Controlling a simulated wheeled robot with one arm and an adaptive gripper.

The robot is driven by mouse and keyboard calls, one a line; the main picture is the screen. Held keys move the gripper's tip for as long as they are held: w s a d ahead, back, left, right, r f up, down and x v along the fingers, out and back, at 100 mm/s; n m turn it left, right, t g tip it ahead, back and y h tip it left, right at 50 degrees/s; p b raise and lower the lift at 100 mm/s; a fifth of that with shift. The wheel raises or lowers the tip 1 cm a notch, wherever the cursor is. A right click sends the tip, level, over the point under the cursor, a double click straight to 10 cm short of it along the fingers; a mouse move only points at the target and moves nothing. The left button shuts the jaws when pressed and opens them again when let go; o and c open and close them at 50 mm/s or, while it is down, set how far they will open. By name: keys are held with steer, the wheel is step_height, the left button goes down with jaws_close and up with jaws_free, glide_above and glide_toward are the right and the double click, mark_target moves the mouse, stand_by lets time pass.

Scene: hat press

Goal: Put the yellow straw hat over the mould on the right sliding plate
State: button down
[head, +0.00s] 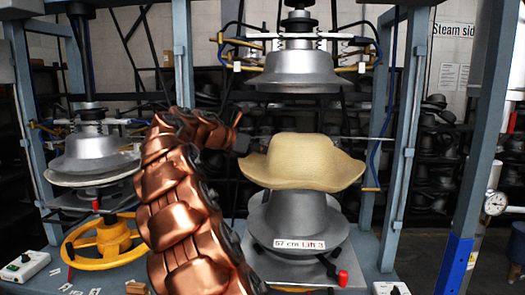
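The yellow straw hat (303,162) is crown up, with a wavy brim, at the right press station. It appears directly above a grey metal mould (297,215) that has a "57 cm Lift 3" label. The brim hides the top of the mould, so I cannot tell whether the hat rests on it or is held just above. The right sliding plate (300,270) shows only partly under the mould. My copper arm comes up from the bottom, left of the hat. My dark gripper (237,141) is at the hat's left brim; its fingers are not clear.
A silver upper press head (298,72) hangs above the hat with a gap between. Blue posts (402,140) flank the station. The left press (92,155) and a yellow handwheel (102,243) stand left of my arm. A red-tipped lever (341,278) is at the plate's front.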

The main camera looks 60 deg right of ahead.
steer(key=shift+f, duration=0.1)
stand_by(0.5)
steer(key=shift+a+f+b, duration=0.1)
steer(key=shift+f+b, duration=0.55)
steer(key=shift+f, duration=2.05)
steer(key=shift+f, duration=2)
steer(key=shift+p, duration=0.5)
steer(key=shift+f+p, duration=0.25)
steer(key=shift+p, duration=0.15)
steer(key=c, duration=1.2)
jaws_free()
steer(key=shift+o, duration=0.2)
